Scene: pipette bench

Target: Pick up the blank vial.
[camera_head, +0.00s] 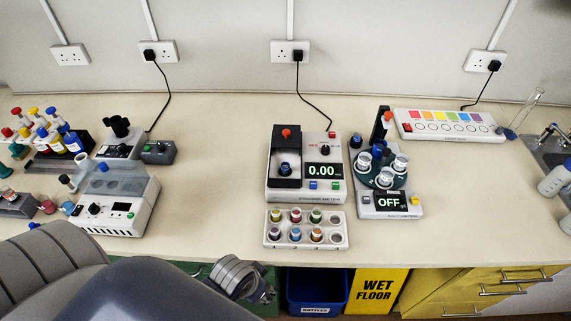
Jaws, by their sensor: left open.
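A white vial rack (342,228) stands near the front edge of the bench, holding several small vials with coloured caps. A dark-blue-capped vial (285,168) sits in the dark open well of the meter (315,197) just behind the rack. I cannot tell which vial is the blank one, as labels are too small to read. My left gripper (240,277) is open, low in front of the bench edge, left of and below the rack. It is apart from every vial and partly hidden by my arm. My right gripper does not show.
The meter reads 0.00. Right of it, a device with a round vial carousel (384,182) reads OFF. A white box (120,226) and coloured-cap bottles stand at left. A blue bin (318,286) and yellow wet-floor sign (377,292) are below the edge. Bench between white box and rack is clear.

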